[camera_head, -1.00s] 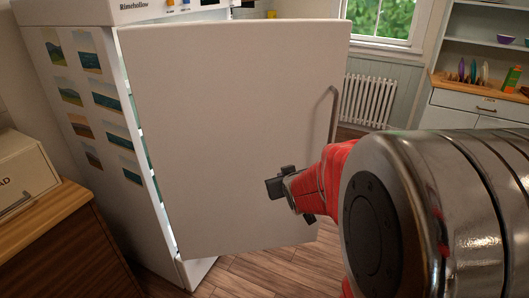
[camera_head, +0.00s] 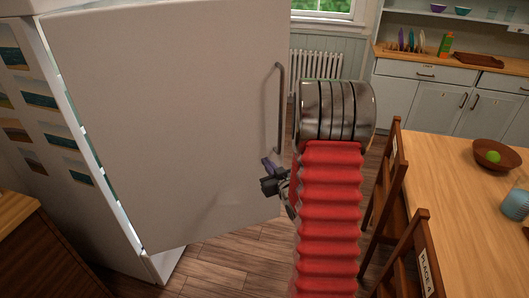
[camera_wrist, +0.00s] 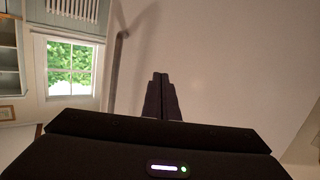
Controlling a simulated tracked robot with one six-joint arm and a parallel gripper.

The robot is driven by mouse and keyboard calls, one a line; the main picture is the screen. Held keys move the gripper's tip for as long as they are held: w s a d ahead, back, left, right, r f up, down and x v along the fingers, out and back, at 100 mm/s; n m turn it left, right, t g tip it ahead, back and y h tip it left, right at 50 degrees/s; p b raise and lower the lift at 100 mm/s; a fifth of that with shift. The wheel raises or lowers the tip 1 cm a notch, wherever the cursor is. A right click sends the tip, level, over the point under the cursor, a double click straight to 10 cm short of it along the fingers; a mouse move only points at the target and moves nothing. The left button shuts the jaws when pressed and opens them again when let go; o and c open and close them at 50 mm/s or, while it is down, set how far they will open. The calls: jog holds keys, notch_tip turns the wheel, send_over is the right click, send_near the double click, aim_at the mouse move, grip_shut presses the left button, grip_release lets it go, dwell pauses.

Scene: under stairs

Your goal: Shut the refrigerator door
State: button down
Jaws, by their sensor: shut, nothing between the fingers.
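The white refrigerator door (camera_head: 165,120) stands open, swung out from the refrigerator body (camera_head: 50,190), with a lit gap along its left edge. A grey vertical handle (camera_head: 280,105) is near the door's right edge. My gripper (camera_head: 268,177) is in front of the lower right part of the door, below the handle. In the wrist view my gripper's fingers (camera_wrist: 160,82) are together and empty, pointing at the door (camera_wrist: 215,60), with the handle (camera_wrist: 118,65) to their left. I cannot tell whether the fingertips touch the door.
A wooden table (camera_head: 450,170) with a bowl (camera_head: 497,154) and a blue cup (camera_head: 516,204) stands at the right. Chairs (camera_head: 392,185) stand between it and my arm. A wooden cabinet (camera_head: 45,255) is at the lower left. Wood floor (camera_head: 225,255) shows below the door.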

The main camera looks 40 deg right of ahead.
aim_at(262, 146)
jog(key=shift+m+t, duration=0.5)
jog(key=shift+t, duration=0.4)
jog(key=shift+s+d+f, duration=0.7)
jog(key=shift+s+f, duration=0.15)
jog(key=shift+f, duration=0.1)
jog(key=shift+s+d+f, duration=0.7)
jog(key=shift+s+f, duration=0.1)
jog(key=shift+f, duration=0.1)
jog(key=shift+w, duration=0.15)
jog(key=x, duration=1.3)
jog(key=shift+w+d+r, duration=0.1)
jog(key=shift+w+d, duration=0.2)
jog(key=shift+w, duration=0.05)
jog(key=shift+w, duration=0.15)
